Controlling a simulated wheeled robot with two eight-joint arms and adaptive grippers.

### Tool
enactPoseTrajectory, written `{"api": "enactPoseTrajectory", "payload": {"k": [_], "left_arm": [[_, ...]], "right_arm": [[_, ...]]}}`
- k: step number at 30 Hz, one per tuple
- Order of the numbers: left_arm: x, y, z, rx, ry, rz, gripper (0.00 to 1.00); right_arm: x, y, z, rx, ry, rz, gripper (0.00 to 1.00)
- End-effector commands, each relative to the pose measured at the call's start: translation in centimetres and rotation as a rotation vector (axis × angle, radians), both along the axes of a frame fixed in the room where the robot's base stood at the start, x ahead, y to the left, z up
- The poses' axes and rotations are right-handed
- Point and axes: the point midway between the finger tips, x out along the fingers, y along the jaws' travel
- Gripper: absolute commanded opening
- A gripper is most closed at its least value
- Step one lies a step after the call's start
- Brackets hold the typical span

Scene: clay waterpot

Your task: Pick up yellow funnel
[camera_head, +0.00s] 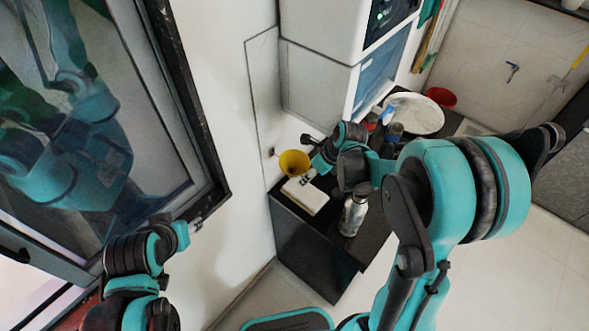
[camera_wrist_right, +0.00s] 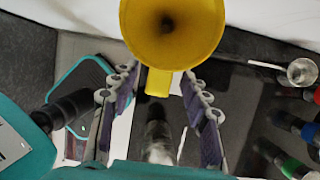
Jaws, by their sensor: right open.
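The yellow funnel (camera_head: 294,163) is at the far end of the black counter, near the white wall. In the right wrist view the funnel (camera_wrist_right: 172,32) shows its round mouth, with a short yellow tab pointing down toward my fingers. My right gripper (camera_wrist_right: 160,82) is open, its two fingers spread on either side of the tab; I cannot tell whether they touch it. In the head view my right gripper (camera_head: 312,150) is just right of the funnel. My left gripper (camera_head: 192,226) is at the lower left, away from the counter; its jaws are too small to read.
A white flat box (camera_head: 306,196) lies below the funnel and a steel bottle (camera_head: 354,212) stands at the counter's front. A white basin (camera_head: 415,113) and red bowl (camera_head: 442,97) are further right. A metal cup (camera_wrist_right: 301,71) and several bottles line the wrist view's right.

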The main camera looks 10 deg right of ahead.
Motion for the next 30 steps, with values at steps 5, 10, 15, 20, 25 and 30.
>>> {"api": "enactPoseTrajectory", "payload": {"k": [5,10,15,20,25,30], "left_arm": [[0.0,0.0,0.0,0.000,0.000,0.000,0.44],[0.0,0.0,0.0,0.000,0.000,0.000,0.44],[0.0,0.0,0.0,0.000,0.000,0.000,0.44],[0.0,0.0,0.0,0.000,0.000,0.000,0.44],[0.0,0.0,0.2,0.000,0.000,0.000,0.44],[0.0,0.0,0.8,0.000,0.000,0.000,0.44]], "right_arm": [[0.0,0.1,-0.1,0.000,0.000,0.000,0.47],[0.0,0.0,-0.1,0.000,0.000,0.000,0.15],[0.0,0.0,-0.1,0.000,0.000,0.000,0.00],[0.0,0.0,-0.1,0.000,0.000,0.001,0.00],[-0.1,-0.1,0.4,0.000,0.000,0.000,0.00],[-0.3,-0.2,2.1,0.000,0.000,0.001,0.00]]}}
